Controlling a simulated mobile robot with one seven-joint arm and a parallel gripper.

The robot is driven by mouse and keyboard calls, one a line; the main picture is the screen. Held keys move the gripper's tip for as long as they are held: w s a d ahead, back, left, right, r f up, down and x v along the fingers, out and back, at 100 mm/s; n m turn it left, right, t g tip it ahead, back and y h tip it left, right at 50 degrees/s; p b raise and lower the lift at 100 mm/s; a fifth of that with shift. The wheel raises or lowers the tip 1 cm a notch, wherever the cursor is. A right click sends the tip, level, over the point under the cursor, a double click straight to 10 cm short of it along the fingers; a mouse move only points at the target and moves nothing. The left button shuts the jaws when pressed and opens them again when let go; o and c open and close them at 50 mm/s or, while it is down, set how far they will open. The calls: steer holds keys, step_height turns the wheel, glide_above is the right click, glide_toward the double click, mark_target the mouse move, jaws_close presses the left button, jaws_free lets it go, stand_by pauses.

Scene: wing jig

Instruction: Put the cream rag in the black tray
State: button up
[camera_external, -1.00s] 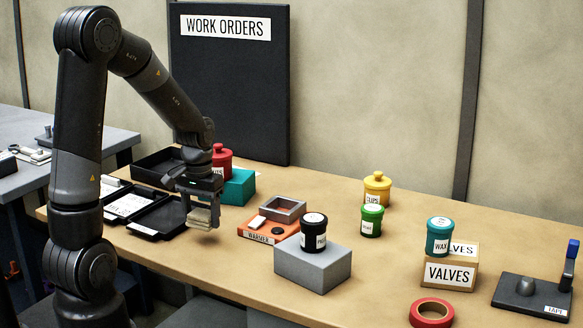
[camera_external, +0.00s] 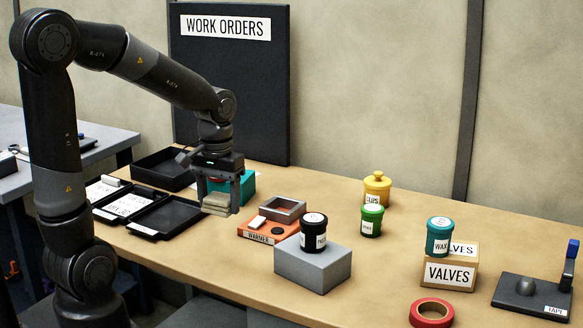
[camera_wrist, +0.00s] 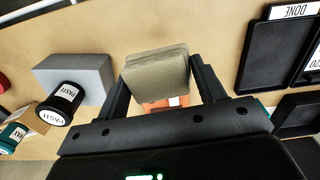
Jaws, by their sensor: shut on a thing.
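The cream rag (camera_external: 217,207) is a folded, layered beige block. My gripper (camera_external: 224,194) is shut on it and holds it above the table, to the right of the dark trays. In the wrist view, the rag (camera_wrist: 157,75) sits between the two fingers of my gripper (camera_wrist: 162,84). A deep, unlabelled black tray (camera_external: 145,180) stands at the back left. A shallow black tray (camera_external: 186,222) with a white label on its front edge lies nearer and looks empty. It also shows in the wrist view (camera_wrist: 272,60) at the upper right. I cannot tell which tray is meant.
Another dark tray with white cards (camera_external: 118,198) lies at the left. A teal box (camera_external: 240,186) is behind my gripper. An orange block (camera_external: 258,229), a grey open box (camera_external: 283,208) and a grey block with a black jar (camera_external: 313,232) stand to the right.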

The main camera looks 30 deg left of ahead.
mark_target(215, 197)
steer(key=r, duration=0.3)
steer(key=shift+w+a+r, duration=0.1)
steer(key=shift+w, duration=0.3)
steer(key=w+a+r+n, duration=0.1)
steer(key=w+a, duration=0.5)
steer(key=w, duration=0.1)
steer(key=w+a+r+n, duration=0.1)
steer(key=w+a+n, duration=0.1)
steer(key=w+a, duration=0.4)
steer(key=w+a+n, duration=0.2)
steer(key=w+a, duration=0.5)
steer(key=w, duration=0.3)
steer(key=shift+w+r, duration=0.15)
steer(key=shift+r, duration=0.25)
steer(key=w+a+f+n, duration=0.2)
steer(key=w+a, duration=0.1)
steer(key=a, duration=0.7)
steer(key=w+a+f+n, duration=0.1)
steer(key=w+a, duration=0.3)
steer(key=a, duration=0.6)
steer(key=f, duration=0.9)
steer(key=shift+s+a+f, duration=0.1)
steer(key=shift+s+f, duration=0.1)
steer(key=shift+f, duration=3.05)
steer(key=shift+f, duration=0.15)
